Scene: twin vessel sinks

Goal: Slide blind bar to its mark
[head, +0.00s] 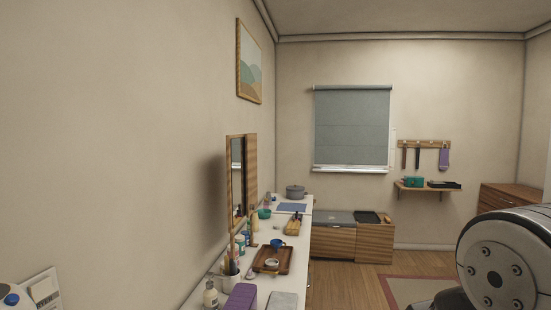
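A grey-green roller blind (352,122) hangs over the window on the far wall, pulled down over nearly all of it. Its bottom edge, where a bar would be, lies just above the pale window sill (350,170). The bar is too small to tell from the sill clearly. A thin pale strip (393,147) runs beside the blind's right edge; I cannot tell whether it carries a mark. My gripper is not in view. A grey rounded part of my own arm shows at the lower right, far from the blind.
A white counter (297,258) along the left wall holds a wooden tray (267,267), bottles and a grey pot (295,192). Low wooden cabinets (333,241) stand under the window. A small shelf (426,187) and a wooden dresser (507,198) are right. Wood floor and a rug (417,290) lie open between.

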